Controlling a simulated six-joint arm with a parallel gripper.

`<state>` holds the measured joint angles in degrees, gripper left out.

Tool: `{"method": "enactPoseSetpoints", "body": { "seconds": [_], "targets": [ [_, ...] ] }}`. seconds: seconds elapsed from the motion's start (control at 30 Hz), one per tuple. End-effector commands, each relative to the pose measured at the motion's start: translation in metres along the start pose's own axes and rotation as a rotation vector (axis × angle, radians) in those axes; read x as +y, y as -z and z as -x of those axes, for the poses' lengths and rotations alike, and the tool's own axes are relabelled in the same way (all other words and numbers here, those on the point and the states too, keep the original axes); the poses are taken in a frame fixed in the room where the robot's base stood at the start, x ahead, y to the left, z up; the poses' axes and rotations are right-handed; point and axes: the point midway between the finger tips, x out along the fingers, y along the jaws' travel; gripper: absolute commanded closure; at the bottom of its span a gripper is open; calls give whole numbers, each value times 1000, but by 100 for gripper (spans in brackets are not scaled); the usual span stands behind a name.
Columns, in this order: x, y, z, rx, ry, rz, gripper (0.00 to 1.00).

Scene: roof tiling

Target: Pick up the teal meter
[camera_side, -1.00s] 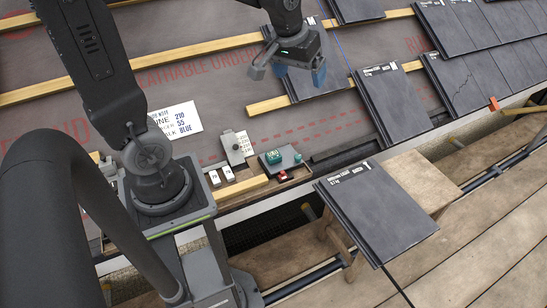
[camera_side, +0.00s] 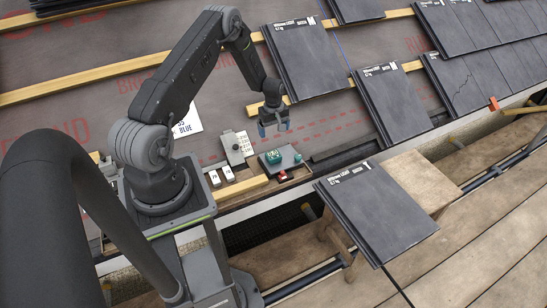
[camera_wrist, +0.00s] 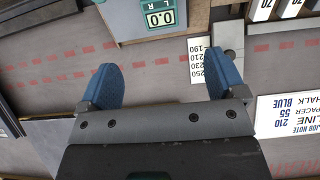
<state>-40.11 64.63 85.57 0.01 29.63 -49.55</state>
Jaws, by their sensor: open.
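The teal meter (camera_side: 273,157) is a small block on a dark grey tray (camera_side: 292,157) near the roof's lower edge. In the wrist view the teal meter (camera_wrist: 130,25) is at the top centre, cut off by the frame, with a display reading 0.0. My gripper (camera_side: 274,130) hangs above the roof membrane, just upslope of the meter and apart from it. In the wrist view my gripper (camera_wrist: 165,78) has its blue fingers spread, with only membrane and part of a scale card between them.
A grey gauge block with a number scale (camera_side: 237,147) stands left of the meter. A job note card (camera_side: 187,123) lies upslope. Slate stacks (camera_side: 392,105) and (camera_side: 376,212) are to the right. A small red item (camera_side: 282,175) is just below the meter.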

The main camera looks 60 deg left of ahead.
Motion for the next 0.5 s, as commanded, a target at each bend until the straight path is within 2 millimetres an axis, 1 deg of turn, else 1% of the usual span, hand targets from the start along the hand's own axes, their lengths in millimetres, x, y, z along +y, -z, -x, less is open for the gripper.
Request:
{"method": "enactPoseSetpoints", "body": {
  "seconds": [0.17, 0.3, 0.4, 0.5],
  "targets": [
    [-2, 1, -26, -3, 4, 9, 11],
    [-2, 0, -54, -4, 5, 8, 11],
    [-2, 0, -71, -3, 4, 7, 11],
    [-2, 0, -83, -3, 4, 6, 11]
  ]
}}
